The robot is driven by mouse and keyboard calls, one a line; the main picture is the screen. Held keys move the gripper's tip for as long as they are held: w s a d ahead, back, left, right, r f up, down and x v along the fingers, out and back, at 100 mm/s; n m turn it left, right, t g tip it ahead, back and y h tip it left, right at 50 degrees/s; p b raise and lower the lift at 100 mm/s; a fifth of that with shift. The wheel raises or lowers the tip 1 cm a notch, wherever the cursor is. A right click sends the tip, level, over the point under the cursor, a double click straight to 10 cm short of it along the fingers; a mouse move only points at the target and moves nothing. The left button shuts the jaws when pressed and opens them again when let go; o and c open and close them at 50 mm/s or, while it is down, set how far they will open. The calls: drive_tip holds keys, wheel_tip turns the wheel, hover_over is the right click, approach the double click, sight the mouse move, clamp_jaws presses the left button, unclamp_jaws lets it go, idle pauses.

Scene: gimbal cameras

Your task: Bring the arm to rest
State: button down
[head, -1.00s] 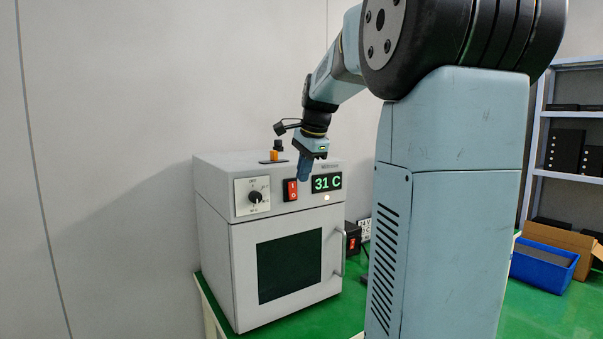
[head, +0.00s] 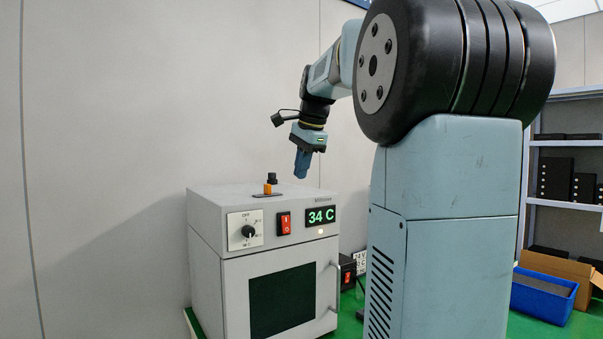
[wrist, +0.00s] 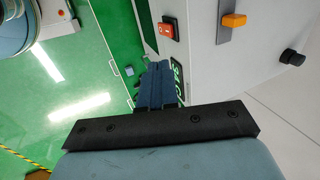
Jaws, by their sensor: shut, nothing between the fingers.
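My gripper (head: 302,164) is shut and empty. In the head view it hangs in the air above the front right part of the top of a grey oven (head: 281,290), pointing down. In the wrist view its blue fingers (wrist: 156,84) are together in front of the oven's display, hiding part of it. My arm reaches out from the right, raised and bent. The oven's display (head: 321,215) reads 34 C in green. Its door looks closed.
The oven has a dial (head: 247,231), a red switch (head: 284,223) and an orange lever (head: 267,189) on top. A black box (head: 347,272) with a red switch stands right of it. A blue bin (head: 543,295) and shelves (head: 567,148) are at the far right.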

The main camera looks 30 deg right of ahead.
idle(0.3)
drive_tip(key=s+a+f+n, duration=0.7)
drive_tip(key=s+f+n, duration=0.1)
drive_tip(key=s+f, duration=0.3)
drive_tip(key=s+a+f+n+t, duration=0.1)
drive_tip(key=s+a+f+n, duration=0.7)
drive_tip(key=s+f, duration=0.3)
drive_tip(key=shift+s+n, duration=0.5)
drive_tip(key=shift+s, duration=0.5)
drive_tip(key=shift+a, duration=0.1)
